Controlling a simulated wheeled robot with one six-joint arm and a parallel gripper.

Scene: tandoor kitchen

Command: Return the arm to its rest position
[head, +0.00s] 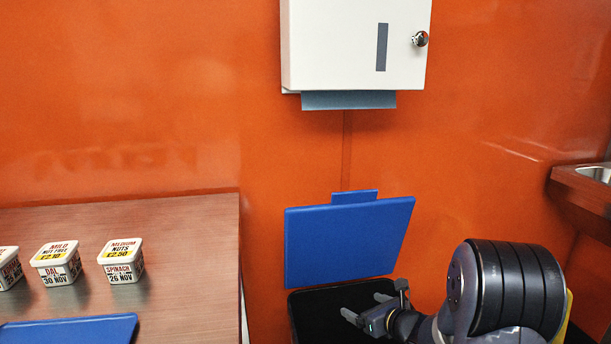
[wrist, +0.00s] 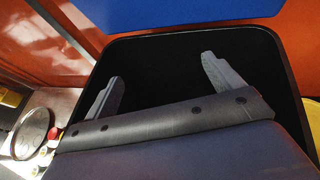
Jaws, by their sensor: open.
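My gripper (head: 366,307) is at the lower right of the head view, over the opening of a black bin (head: 310,309). Its two grey fingers are spread apart with nothing between them. In the wrist view my gripper (wrist: 163,85) shows against the bin's dark inside (wrist: 160,60), and the fingers stand wide apart. The bin's blue lid (head: 348,240) stands raised against the orange wall. The bin's contents are too dark to tell.
A wooden counter (head: 190,240) at left holds labelled white tubs, among them a spinach tub (head: 121,262) and a dal tub (head: 57,264), and a blue board (head: 70,330). A white dispenser (head: 340,45) hangs above the bin. A sink (head: 595,174) is at far right.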

